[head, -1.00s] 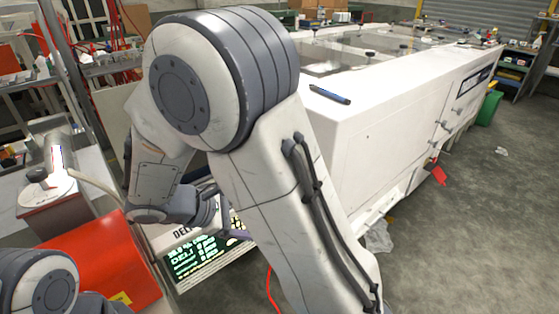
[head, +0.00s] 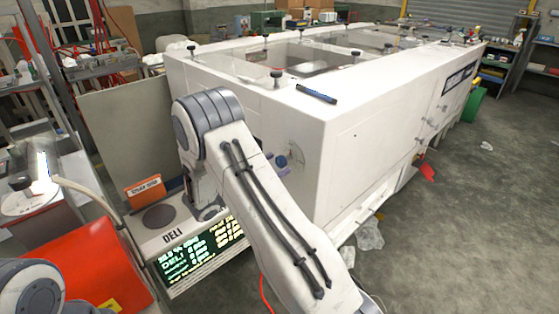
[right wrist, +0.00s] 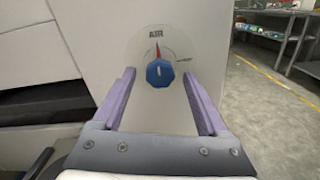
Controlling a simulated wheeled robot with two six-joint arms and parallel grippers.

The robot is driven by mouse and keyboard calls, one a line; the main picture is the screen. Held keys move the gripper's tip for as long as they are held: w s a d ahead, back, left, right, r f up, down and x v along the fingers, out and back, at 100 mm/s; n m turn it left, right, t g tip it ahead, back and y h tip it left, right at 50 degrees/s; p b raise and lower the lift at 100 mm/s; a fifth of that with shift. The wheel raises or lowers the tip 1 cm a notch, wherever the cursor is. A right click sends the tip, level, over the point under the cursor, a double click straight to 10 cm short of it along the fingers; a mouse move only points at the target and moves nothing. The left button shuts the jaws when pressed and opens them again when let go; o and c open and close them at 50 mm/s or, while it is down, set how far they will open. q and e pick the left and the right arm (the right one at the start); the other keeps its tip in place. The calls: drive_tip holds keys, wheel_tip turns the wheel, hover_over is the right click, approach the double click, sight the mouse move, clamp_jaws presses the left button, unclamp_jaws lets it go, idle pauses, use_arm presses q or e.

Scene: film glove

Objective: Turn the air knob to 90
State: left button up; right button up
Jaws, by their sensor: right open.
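The air knob (right wrist: 160,73) is a blue faceted knob on a pale round dial marked AIR, in the right wrist view. Its red pointer points nearly straight up, slightly left. Small marking at the dial's right is too small to read. My right gripper (right wrist: 158,84) is open, with one purple finger on each side of the knob; both look apart from it. In the head view, the dial (head: 296,154) is on the white machine's near end, and my right gripper (head: 277,160) is beside it, partly hidden by my arm. My left gripper is out of view.
The long white machine (head: 365,130) fills the middle, with a blue pen (head: 316,93) on top. A DELI scale with a lit display (head: 200,252) and an orange box (head: 85,262) stand at left. Grey floor (head: 465,220) is open at right.

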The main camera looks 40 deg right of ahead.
drive_tip(key=shift+w+d, duration=0.1)
drive_tip(key=shift+d, duration=1.15)
